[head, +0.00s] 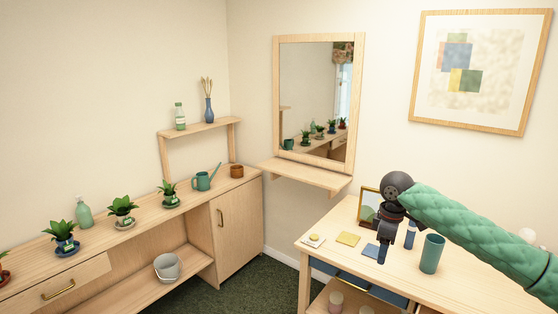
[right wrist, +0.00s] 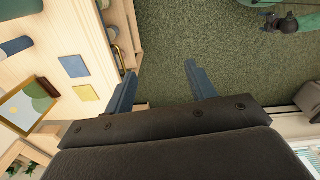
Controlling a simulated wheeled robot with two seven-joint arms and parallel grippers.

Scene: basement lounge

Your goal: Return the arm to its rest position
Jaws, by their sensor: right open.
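My right arm, in a green quilted sleeve, comes in from the right in the head view. Its right gripper (head: 397,249) points downward at the light wood table (head: 317,252). In the right wrist view the right gripper (right wrist: 160,68) shows two blue fingers spread wide with nothing between them. Green carpet shows past the fingers, and the table lies to the left.
On the table are a green cup (head: 432,254), a picture frame (head: 368,206), a yellow square (head: 348,239) and a blue square (head: 371,251). A mirror (head: 318,100) with a ledge hangs behind. A low cabinet (head: 237,222) with plants stands left, beyond open carpet.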

